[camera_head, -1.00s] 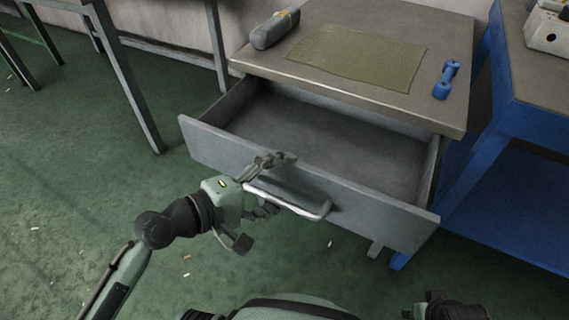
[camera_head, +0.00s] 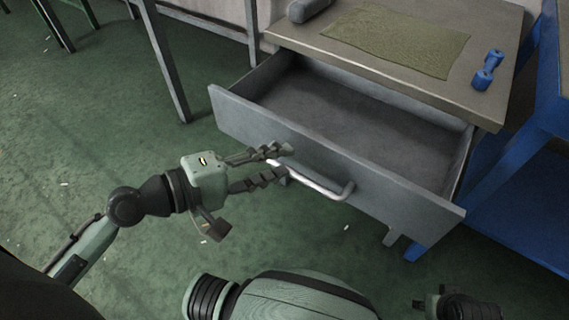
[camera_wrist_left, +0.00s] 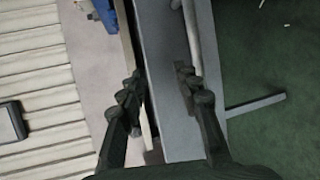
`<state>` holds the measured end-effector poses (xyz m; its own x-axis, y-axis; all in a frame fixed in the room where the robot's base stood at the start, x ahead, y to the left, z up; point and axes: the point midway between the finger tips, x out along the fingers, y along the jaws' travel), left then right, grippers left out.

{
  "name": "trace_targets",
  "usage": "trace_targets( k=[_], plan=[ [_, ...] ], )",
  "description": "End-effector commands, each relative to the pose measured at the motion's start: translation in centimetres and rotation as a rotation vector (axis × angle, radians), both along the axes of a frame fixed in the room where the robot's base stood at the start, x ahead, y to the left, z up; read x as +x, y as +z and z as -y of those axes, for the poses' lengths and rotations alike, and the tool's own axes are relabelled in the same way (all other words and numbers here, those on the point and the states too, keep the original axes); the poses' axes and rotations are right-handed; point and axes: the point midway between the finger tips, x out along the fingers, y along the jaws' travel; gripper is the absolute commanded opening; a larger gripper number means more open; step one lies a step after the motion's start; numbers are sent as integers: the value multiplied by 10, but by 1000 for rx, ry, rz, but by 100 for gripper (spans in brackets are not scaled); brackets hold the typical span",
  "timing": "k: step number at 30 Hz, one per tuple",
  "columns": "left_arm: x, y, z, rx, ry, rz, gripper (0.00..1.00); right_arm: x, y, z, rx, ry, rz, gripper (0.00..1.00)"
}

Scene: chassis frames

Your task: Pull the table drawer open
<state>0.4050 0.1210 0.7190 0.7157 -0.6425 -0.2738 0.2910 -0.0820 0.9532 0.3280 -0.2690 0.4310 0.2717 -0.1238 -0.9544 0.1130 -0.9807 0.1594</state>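The grey table drawer (camera_head: 340,170) is pulled well out of the table (camera_head: 400,75), and its inside looks empty. A metal bar handle (camera_head: 325,190) runs across the drawer front. My left gripper (camera_head: 280,162) is open and empty at the left end of the handle, fingers spread. In the left wrist view its fingers (camera_wrist_left: 162,88) are wide apart, with the drawer front (camera_wrist_left: 168,60) showing between and beyond them and the handle (camera_wrist_left: 193,30) near the right finger. My right gripper (camera_head: 435,304) shows only partly at the bottom edge; its fingers are unclear.
A greenish mat (camera_head: 395,40), a grey rolled case (camera_head: 308,9) and a blue dumbbell (camera_head: 488,70) lie on the tabletop. A blue bench (camera_head: 535,150) stands close on the right. Green floor (camera_head: 90,120) is open to the left.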

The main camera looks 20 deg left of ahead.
Motion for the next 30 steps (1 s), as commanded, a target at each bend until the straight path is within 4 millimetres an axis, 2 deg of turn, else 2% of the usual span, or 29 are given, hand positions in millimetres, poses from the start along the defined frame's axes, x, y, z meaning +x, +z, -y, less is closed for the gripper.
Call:
trace_targets(
  k=[9, 26, 30],
  plan=[
    [-11, -2, -7, 3, -3, -6, 34, 0, -5, 0, 0, 0, 0, 40],
    [-12, -3, -7, 3, -5, -11, 34, 0, 1, 0, 0, 0, 0, 40],
    [-8, -9, -9, 5, -9, -6, 34, 7, 3, -5, 7, 10, 31, 40]
  ],
)
